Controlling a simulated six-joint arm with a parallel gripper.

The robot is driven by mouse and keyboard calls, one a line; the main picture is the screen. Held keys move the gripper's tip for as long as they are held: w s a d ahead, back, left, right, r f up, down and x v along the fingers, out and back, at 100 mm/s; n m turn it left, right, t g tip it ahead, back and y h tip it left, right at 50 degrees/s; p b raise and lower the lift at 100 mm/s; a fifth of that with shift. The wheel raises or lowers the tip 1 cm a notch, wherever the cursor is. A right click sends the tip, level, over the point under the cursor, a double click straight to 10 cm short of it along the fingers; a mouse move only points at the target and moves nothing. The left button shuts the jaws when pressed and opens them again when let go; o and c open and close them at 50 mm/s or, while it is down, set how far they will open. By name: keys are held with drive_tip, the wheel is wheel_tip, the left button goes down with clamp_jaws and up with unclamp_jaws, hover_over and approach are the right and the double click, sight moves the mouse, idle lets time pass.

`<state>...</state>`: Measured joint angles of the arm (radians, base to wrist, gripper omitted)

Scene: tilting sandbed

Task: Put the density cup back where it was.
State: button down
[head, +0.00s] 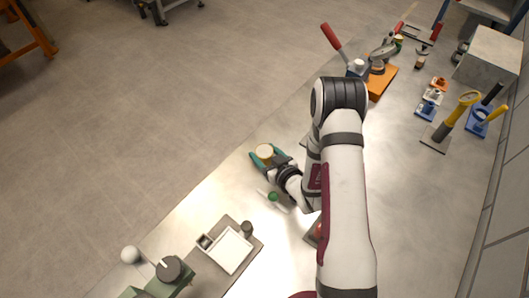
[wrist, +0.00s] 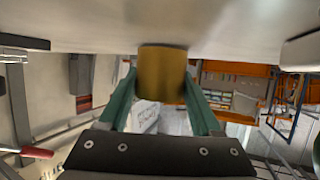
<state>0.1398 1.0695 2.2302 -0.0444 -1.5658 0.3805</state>
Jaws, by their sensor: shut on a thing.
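My gripper (head: 265,156) has teal fingers and is shut on the density cup (head: 264,151), a brass-coloured cylinder with a pale top in the head view. The gripper is near the left long edge of the bench. In the wrist view the cup (wrist: 162,74) sits between the two teal fingertips, its plain brass side facing the camera. The pale bench surface fills the top of that view, right at the cup's end. I cannot tell whether the cup touches the bench.
A tray with a white square (head: 230,251) and a small dark cup (head: 247,229) are at lower left. A green-topped item (head: 273,197) lies near my gripper. A red-handled device on an orange base (head: 381,83) and a grey block (head: 489,57) stand farther back. Bare bench lies right of my arm.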

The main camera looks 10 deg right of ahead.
drive_tip(key=shift+f, duration=0.25)
